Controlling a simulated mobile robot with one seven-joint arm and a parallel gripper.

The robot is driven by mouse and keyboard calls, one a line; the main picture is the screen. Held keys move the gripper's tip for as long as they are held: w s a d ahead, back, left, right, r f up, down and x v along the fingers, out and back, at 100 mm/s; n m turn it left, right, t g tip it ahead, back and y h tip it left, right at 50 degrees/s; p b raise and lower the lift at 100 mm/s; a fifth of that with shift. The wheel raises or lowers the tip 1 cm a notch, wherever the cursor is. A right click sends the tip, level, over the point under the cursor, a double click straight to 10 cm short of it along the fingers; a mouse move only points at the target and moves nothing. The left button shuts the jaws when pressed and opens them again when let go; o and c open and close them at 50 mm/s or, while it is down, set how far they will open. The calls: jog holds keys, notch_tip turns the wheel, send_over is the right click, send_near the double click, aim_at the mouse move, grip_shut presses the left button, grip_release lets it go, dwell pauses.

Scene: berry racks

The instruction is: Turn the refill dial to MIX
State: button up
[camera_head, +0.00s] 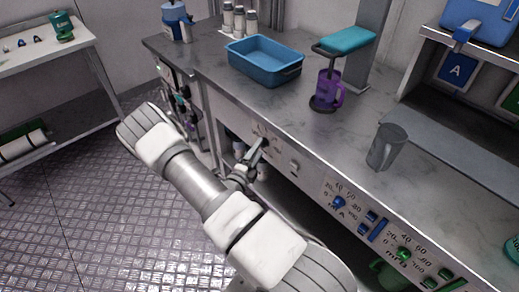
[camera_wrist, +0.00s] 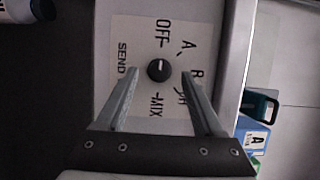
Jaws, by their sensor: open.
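The refill dial (camera_wrist: 158,69) is a small dark round knob on a white label plate (camera_wrist: 128,35) in the wrist view. The label reads OFF above it, MIX below it, SEND to the left, and A and B to the upper right. A short pale mark on the knob points up, toward OFF. My gripper (camera_wrist: 160,75) is open, with one finger to each side of the dial in the picture. I cannot tell whether either finger touches it. In the head view my gripper (camera_head: 255,154) is at the counter's front panel, and the dial is not clear there.
More knobs and buttons, including a blue knob (camera_head: 339,202), line the front panel to the right. Floor at left is clear.

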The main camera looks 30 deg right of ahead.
jog(key=shift+x, duration=0.8)
grip_shut()
